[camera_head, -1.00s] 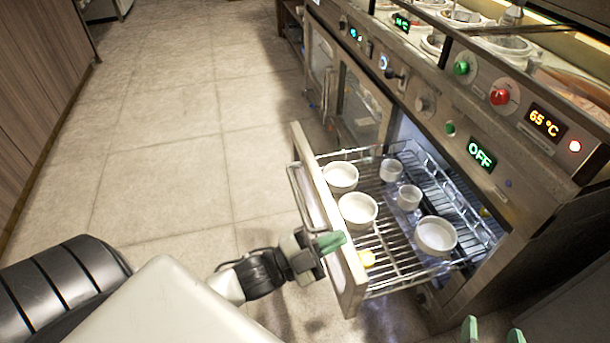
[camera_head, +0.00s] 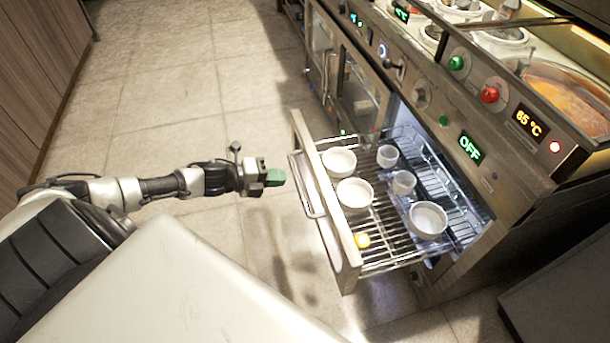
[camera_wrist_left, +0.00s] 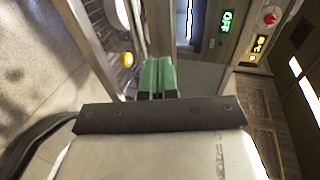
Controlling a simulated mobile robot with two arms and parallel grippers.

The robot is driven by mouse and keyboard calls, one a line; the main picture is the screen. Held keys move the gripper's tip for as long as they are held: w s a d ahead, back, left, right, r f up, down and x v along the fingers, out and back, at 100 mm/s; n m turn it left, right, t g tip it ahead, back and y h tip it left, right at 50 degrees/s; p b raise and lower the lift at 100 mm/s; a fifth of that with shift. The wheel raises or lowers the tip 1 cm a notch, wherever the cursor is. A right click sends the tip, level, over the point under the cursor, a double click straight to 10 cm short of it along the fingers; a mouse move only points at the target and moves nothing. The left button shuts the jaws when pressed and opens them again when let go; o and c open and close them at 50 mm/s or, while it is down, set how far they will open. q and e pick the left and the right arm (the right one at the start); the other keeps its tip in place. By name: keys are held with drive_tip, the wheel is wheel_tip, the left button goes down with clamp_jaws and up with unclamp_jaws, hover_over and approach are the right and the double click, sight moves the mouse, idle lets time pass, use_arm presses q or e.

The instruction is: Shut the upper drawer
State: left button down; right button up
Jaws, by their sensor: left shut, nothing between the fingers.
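The upper drawer (camera_head: 346,250) is pulled out from the steel counter, a wire-rack drawer with a metal front and a bar handle (camera_head: 306,186) on its outer face. White bowls and cups stand in it, such as a round bowl (camera_head: 428,220), along with a small yellow item (camera_head: 362,240). My left gripper (camera_head: 275,177) is just outside the drawer front, to the left of the handle, with a small gap in the picture. Its green fingers (camera_wrist_left: 157,78) are together and empty in the left wrist view, with the yellow item (camera_wrist_left: 127,59) beyond. My right gripper is not visible.
The steel counter (camera_head: 450,130) runs along the right, with knobs, an OFF display and a 65 °C display. Glass-fronted doors (camera_head: 360,95) lie beyond the drawer. The tiled floor (camera_head: 180,90) on the left is clear.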

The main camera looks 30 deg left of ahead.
sight(314, 174)
use_arm(q)
drive_tip(key=x, duration=0.4)
drive_tip(key=r+x, duration=0.1)
drive_tip(key=x, duration=0.2)
drive_tip(key=shift+w+d, duration=0.2)
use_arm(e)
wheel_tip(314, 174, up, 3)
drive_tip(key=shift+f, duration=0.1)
use_arm(q)
drive_tip(key=shift+w+d, duration=0.1)
